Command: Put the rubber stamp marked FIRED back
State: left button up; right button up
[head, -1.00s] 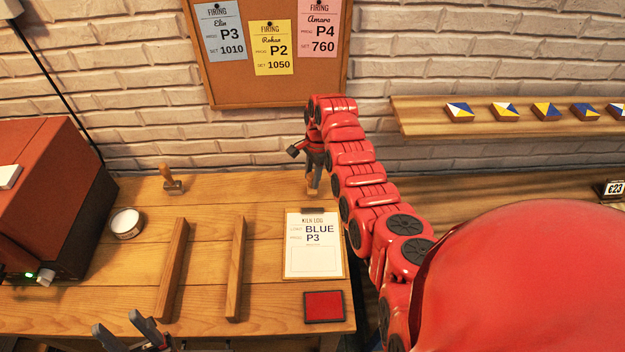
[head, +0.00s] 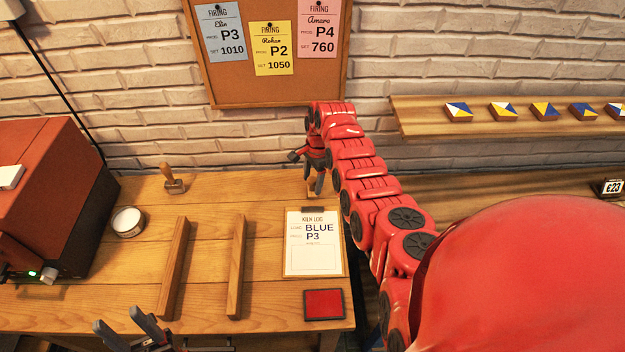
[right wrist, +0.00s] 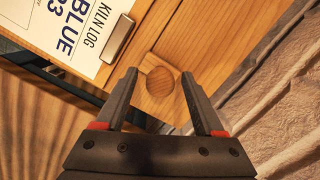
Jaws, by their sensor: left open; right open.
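A wooden stamp with a round knob and square base (right wrist: 160,82) stands beside the clip end of the kiln log board in the right wrist view. My right gripper (right wrist: 159,75) is open over it, with the fingers on either side of the knob; I cannot tell if they touch it. In the head view that gripper (head: 314,188) is behind the clipboard (head: 314,262). Another wooden-handled stamp (head: 173,180) stands at the back left of the bench. I cannot read a marking on either stamp. My left gripper (head: 117,318) is open and empty at the front edge.
Two wooden rails (head: 173,270) (head: 236,268) lie on the bench. A red ink pad (head: 323,304) is at the front right, a round white tin (head: 127,222) at left, beside a red-brown kiln (head: 50,200). A tile shelf (head: 430,125) is on the wall.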

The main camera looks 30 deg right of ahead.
aim_at(312, 177)
jog(key=shift+r, duration=0.1)
jog(key=shift+r, duration=0.1)
jog(key=r, duration=0.1)
jog(key=r+b, duration=0.1)
jog(key=r, duration=0.1)
jog(key=r+b, duration=0.1)
jog(key=r, duration=0.1)
jog(key=shift+w+d, duration=0.2)
jog(key=shift+d, duration=0.15)
notch_tip(312, 177, up, 7)
jog(key=p, duration=0.1)
jog(key=shift+s+d, duration=0.15)
jog(key=shift+d, duration=0.25)
jog(key=shift+f, duration=0.1)
jog(key=shift+f, duration=0.1)
